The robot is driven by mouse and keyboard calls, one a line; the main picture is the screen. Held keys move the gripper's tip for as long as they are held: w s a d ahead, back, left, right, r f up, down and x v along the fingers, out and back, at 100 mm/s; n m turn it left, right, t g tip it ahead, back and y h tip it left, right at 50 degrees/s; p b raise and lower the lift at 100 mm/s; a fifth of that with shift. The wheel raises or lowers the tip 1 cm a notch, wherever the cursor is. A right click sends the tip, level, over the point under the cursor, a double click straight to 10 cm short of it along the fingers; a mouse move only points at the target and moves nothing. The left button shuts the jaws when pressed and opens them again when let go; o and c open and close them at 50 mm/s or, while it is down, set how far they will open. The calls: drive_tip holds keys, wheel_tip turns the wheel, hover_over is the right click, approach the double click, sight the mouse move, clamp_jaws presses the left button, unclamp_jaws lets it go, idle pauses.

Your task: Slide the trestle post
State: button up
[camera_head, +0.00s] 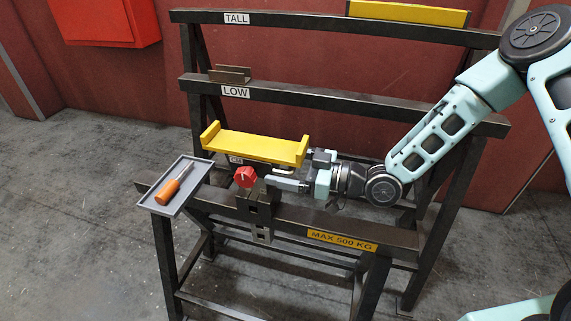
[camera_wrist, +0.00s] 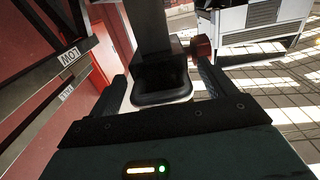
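The trestle post is dark; its lower part and bracket (camera_head: 258,212) show at the front beam in the head view. A yellow cradle with upturned ends (camera_head: 250,145) lies above it, and a red knob (camera_head: 245,177) is at its side. My gripper (camera_head: 290,170) reaches in from the right, just below the cradle's right end. In the wrist view my gripper (camera_wrist: 162,82) has its fingers apart, with the dark post (camera_wrist: 150,35) beyond and between them and the red knob (camera_wrist: 203,47) to the right. I see gaps beside the post; contact with it is not visible.
The dark rack has a TALL rail (camera_head: 300,29) with a yellow bar (camera_head: 410,13) and a LOW rail (camera_head: 330,101) behind the post. A grey tray (camera_head: 165,208) with an orange-handled screwdriver (camera_head: 168,190) sits at the left end. Open floor (camera_head: 70,220) lies left.

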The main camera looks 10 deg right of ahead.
drive_tip(key=shift+r, duration=0.1)
drive_tip(key=v, duration=1.7)
drive_tip(key=shift+d, duration=0.2)
drive_tip(key=shift+s, duration=0.1)
